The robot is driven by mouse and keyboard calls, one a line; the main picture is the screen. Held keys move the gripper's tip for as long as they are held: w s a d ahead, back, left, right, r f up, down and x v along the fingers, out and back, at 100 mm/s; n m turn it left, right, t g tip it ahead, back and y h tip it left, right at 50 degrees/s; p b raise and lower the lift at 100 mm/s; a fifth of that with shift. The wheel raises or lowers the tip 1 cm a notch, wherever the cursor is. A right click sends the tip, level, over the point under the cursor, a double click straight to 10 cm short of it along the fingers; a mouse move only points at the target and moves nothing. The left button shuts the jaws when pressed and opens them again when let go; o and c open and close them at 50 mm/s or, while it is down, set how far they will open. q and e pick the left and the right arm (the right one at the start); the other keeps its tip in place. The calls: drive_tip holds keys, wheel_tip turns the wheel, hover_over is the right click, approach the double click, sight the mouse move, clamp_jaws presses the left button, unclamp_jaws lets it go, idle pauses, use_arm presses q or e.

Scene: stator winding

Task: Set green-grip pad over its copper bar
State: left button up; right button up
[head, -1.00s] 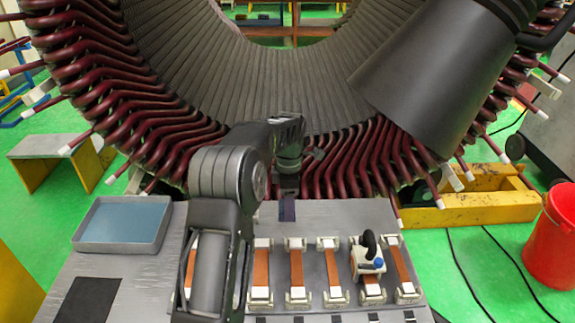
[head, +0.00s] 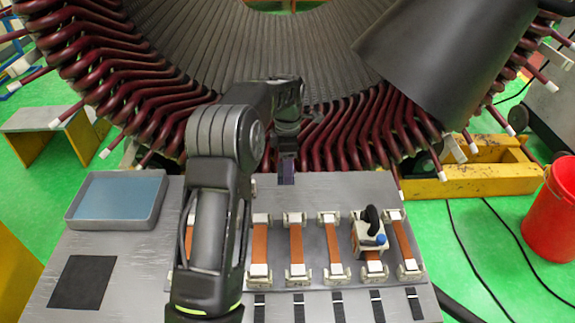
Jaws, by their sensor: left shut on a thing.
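My left gripper (head: 287,172) hangs at the far edge of the grey metal table, behind the row of copper bars, its dark fingers small in view. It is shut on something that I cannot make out. I see no green grip; my own arm hides part of the table. Several flat copper bars with pale end blocks lie side by side, such as the bar (head: 296,243) near the middle. A white pad with a black handle and a blue knob (head: 369,235) sits over one bar at the right. My right gripper is not in view.
A large stator with dark red coil ends (head: 340,145) stands just behind the table. A blue-lined tray (head: 160,213) and a black mat (head: 83,282) lie at the left. Black strips line the front. A red bucket (head: 553,225) stands on the floor at the right.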

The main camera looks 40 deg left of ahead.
use_arm(q)
drive_tip(key=shift+f+b, duration=1.55)
drive_tip(key=shift+f, duration=1.35)
drive_tip(key=o, duration=1.5)
drive_tip(key=shift+r, duration=0.5)
wheel_tip(320, 180, up, 7)
drive_tip(key=shift+f+b, duration=0.1)
drive_tip(key=shift+b, duration=0.55)
drive_tip(key=shift+s+f, duration=0.1)
